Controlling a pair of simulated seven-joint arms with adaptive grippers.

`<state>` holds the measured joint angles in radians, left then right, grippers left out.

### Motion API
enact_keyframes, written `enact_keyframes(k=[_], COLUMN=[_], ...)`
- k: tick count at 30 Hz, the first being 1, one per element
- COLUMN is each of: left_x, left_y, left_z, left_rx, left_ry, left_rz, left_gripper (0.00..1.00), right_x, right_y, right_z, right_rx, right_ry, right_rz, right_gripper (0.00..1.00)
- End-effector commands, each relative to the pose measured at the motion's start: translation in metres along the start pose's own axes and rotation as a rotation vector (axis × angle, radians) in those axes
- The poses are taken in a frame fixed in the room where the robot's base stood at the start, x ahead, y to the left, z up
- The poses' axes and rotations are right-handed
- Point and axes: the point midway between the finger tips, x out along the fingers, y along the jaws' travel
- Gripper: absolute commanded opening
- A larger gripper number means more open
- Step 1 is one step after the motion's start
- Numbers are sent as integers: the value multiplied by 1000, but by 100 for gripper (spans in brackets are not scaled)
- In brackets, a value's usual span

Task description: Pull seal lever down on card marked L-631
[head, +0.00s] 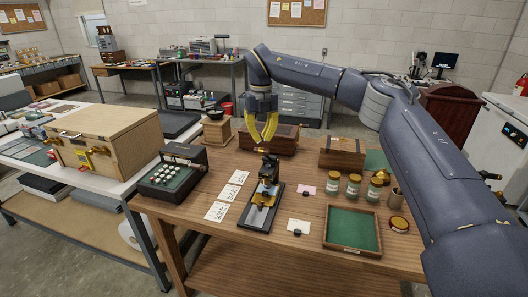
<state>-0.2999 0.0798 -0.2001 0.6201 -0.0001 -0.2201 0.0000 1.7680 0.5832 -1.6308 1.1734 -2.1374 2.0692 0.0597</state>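A small black seal press (267,187) stands on the wooden table, with a brassy lever top (263,151) upright at its head and a long base towards me. My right gripper (264,142) comes down from above. Its yellow fingers slope towards each other just over the press top; whether the tips meet or touch the lever is too small to tell. White cards (229,192) with dark print lie in a column left of the press, and another card (299,226) lies to its right. The L-631 marking cannot be read. My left gripper is not in view.
A black case with round pieces (172,177) stands left of the cards. A green-lined tray (352,230), several jars (354,185) and wooden boxes (342,152) stand to the right. A pink card (307,190) lies near the press. The table's front strip is bare.

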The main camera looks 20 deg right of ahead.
Motion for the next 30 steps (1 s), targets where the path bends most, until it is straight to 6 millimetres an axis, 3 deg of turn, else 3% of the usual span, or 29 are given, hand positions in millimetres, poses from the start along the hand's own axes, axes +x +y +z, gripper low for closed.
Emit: enact_keyframes(k=[30], left_x=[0], left_y=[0], left_z=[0], left_rx=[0], left_ry=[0], left_rz=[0], left_gripper=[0], right_x=[23], right_y=[0], right_z=[0], right_rx=[1], right_ry=[1], right_rz=[0], right_gripper=[0])
